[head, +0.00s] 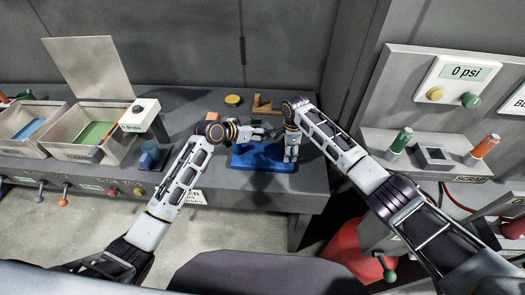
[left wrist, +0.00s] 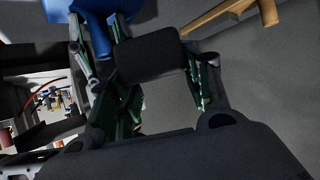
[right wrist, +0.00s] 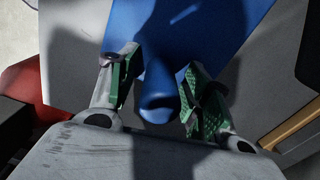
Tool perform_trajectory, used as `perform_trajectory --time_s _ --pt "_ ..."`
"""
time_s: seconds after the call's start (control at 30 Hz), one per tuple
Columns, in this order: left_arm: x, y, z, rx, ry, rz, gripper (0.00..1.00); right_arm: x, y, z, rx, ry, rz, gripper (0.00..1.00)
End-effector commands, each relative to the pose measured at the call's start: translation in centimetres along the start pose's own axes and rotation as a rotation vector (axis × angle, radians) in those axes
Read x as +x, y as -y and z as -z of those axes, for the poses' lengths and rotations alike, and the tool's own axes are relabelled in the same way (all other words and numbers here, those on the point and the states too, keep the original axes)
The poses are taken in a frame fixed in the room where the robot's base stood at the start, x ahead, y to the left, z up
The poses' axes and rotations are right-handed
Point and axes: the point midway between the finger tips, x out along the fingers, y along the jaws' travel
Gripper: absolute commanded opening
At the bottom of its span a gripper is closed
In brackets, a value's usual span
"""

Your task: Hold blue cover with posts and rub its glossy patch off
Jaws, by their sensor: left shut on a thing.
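The blue cover (head: 262,160) lies flat near the front edge of the bench. A blue post (right wrist: 160,98) on it stands between the fingers of my right gripper (head: 290,156). That gripper points down and looks open around the post, with slight gaps. My left gripper (head: 256,136) is above the cover's back edge, shut on a dark rounded block (left wrist: 148,54). Part of the blue cover (left wrist: 98,20) shows just beyond its fingers. Shadow and the arms hide much of the cover; I cannot make out the glossy patch.
A wooden piece (head: 266,105), a yellow disc (head: 234,100) and an orange block (head: 269,115) lie behind the cover. Open bins (head: 70,152) stand at the left, near a blue object (head: 151,156).

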Motion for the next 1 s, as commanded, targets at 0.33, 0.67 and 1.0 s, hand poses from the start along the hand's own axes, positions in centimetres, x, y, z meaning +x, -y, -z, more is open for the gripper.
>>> perform_trajectory --time_s 0.33,0.67,1.0 --pt "0.0 0.0 0.0 0.000 -0.001 0.000 0.24 -0.1 0.0 0.0 0.000 0.000 0.001 0.52" --pt "0.0 0.0 0.0 0.000 -0.001 0.000 0.24 -2.4 0.1 0.0 -0.001 0.001 0.001 0.52" --pt "0.0 0.0 0.0 0.000 -0.001 0.000 0.24 -7.4 0.1 -0.1 -0.001 0.001 0.003 0.52"
